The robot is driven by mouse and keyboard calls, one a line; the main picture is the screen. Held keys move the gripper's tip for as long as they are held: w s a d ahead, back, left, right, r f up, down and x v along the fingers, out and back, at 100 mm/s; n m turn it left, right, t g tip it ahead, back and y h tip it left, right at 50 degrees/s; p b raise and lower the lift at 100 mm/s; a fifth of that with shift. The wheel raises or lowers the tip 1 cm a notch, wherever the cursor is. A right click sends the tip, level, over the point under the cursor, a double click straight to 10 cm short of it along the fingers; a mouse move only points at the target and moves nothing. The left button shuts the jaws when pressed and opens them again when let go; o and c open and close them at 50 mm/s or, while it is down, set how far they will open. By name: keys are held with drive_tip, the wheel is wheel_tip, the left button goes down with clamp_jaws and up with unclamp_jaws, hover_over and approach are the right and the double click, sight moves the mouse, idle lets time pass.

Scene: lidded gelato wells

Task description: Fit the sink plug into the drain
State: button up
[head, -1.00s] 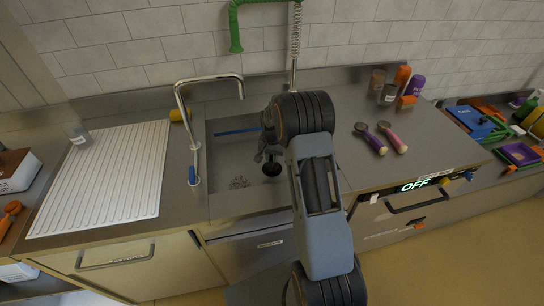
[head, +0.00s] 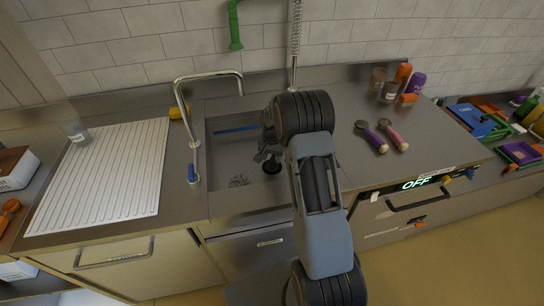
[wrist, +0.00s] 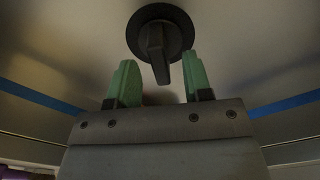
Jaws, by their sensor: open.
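The sink plug is a black disc with an upright grip. In the head view the plug (head: 271,167) is in the right part of the sink (head: 225,155), just below my gripper (head: 264,153). In the wrist view the plug (wrist: 156,38) lies ahead of my gripper (wrist: 160,80). The plug's grip points toward the gap between the two green fingertips, which stand apart. No clear contact shows. A dark speckled patch (head: 239,181) marks the sink floor left of the plug. I cannot tell whether it is the drain, or whether the plug sits in an opening.
A curved tap (head: 207,78) with a blue tip stands at the sink's left edge. A white ribbed drainboard (head: 103,165) lies further left. Two scoops (head: 384,136) and several cups are on the counter to the right. The sink walls surround my gripper.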

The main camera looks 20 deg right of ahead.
sight(272, 158)
drive_tip(key=shift+r, duration=0.1)
drive_tip(key=shift+r+p, duration=1.55)
drive_tip(key=shift+r, duration=0.9)
wheel_tip(272, 158, up, 14)
drive_tip(key=b, duration=0.1)
drive_tip(key=s+a+r+n+t, duration=0.2)
drive_tip(key=s+a+n, duration=0.2)
drive_tip(key=s, duration=0.8)
drive_tip(key=s+a+r+n+t, duration=0.2)
drive_tip(key=s+a+n, duration=0.2)
drive_tip(key=s+a, duration=0.3)
drive_tip(key=s, duration=0.5)
drive_tip(key=shift+s, duration=0.25)
